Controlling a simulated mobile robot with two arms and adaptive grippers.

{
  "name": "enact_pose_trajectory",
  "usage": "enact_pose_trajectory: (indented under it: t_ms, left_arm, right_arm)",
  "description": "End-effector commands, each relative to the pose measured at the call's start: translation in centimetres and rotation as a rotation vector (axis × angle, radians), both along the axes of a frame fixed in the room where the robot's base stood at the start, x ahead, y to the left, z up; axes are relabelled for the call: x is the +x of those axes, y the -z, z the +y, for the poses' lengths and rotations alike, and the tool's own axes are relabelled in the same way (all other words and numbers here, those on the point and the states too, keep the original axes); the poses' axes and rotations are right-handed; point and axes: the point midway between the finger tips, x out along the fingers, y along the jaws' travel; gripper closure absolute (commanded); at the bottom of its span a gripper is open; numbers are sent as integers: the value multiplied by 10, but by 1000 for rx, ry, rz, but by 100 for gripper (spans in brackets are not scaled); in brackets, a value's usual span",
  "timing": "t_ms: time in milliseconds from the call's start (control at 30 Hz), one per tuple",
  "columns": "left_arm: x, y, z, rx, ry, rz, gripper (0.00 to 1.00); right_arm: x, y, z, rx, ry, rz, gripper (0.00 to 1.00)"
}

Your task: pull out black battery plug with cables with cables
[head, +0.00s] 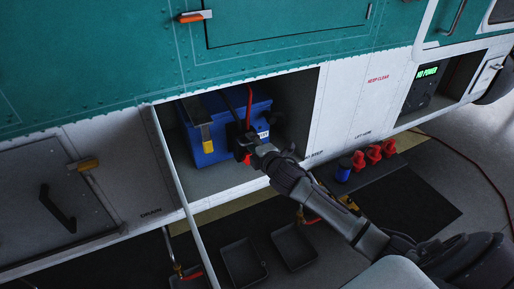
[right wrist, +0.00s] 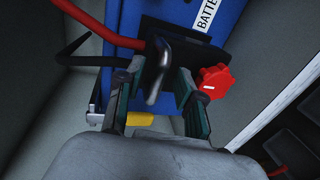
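The black battery plug (right wrist: 178,42) is on the front of the blue battery (head: 222,112) inside an open bay in the helicopter's side. A grey loop handle (right wrist: 153,88) stands out from the plug. A red cable (right wrist: 110,27) and a black cable (right wrist: 72,52) run to the plug's left side in the right wrist view. My right gripper (right wrist: 154,84) is in front of the plug, with its fingers apart on either side of the handle; gaps show beside it. In the head view the gripper hides part of the plug. My left gripper is not in view.
A red knob (right wrist: 213,82) is close beside the right finger. A yellow-tipped strap (head: 207,137) hangs on the battery's front. Red caps (head: 374,153) and dark trays (head: 243,263) are below. A panel at right reads "NO POWER" (head: 427,72).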

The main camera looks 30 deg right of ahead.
Motion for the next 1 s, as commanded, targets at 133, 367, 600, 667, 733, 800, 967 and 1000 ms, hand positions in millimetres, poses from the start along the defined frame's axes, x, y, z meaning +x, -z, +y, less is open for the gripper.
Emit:
enact_pose_trajectory:
  t_ms: [133,367,600,667,733,800,967,1000]
  left_arm:
    - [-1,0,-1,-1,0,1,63]
    - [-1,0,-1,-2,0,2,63]
    - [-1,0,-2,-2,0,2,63]
    - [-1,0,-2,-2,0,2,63]
    - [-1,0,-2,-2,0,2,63]
    - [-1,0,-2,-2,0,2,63]
    - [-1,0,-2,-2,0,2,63]
    - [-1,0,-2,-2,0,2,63]
  right_arm:
    - [-19,-3,1,-1,-2,1,63]
    - [-68,-14,4,-1,-2,3,63]
    - [-105,-22,6,-1,-1,3,63]
    - [-110,-23,6,-1,0,3,63]
    - [-114,-25,6,-1,1,2,63]
    - [-115,-25,6,-1,1,2,63]
    - [-115,-25,6,0,1,2,63]
    - [-115,-25,6,0,1,2,63]
